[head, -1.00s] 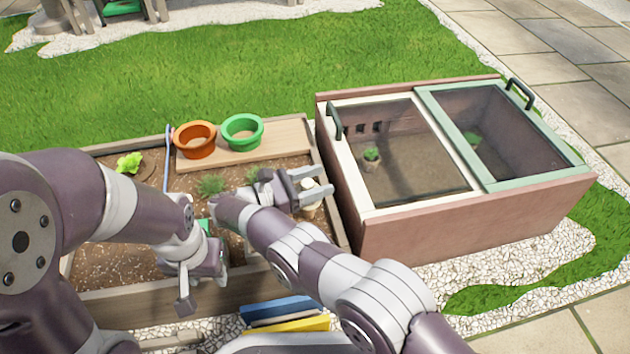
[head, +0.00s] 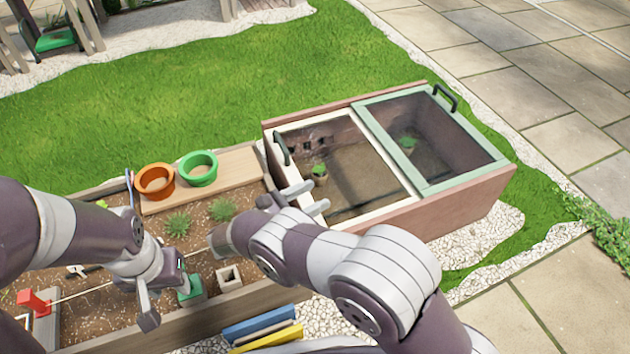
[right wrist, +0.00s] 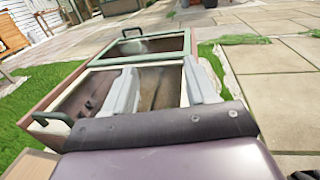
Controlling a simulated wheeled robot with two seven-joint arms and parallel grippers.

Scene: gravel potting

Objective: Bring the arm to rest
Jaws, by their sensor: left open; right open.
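My right gripper (head: 305,199) is open and empty, above the near left corner of the cold frame (head: 450,212). In the right wrist view its two fingers (right wrist: 160,90) stand apart with the cold frame beyond them and nothing between them. My left gripper (head: 150,300) hangs low over the planter bed at the left, near a green block (head: 190,291). It is open, and I see nothing held in it.
An orange pot (head: 155,182) and a green pot (head: 198,169) stand on a wooden board (head: 235,172). A small potted plant (head: 319,174) is inside the cold frame. Blue and yellow bars (head: 262,325) lie in front of the planter. Grass and paving are clear behind and right.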

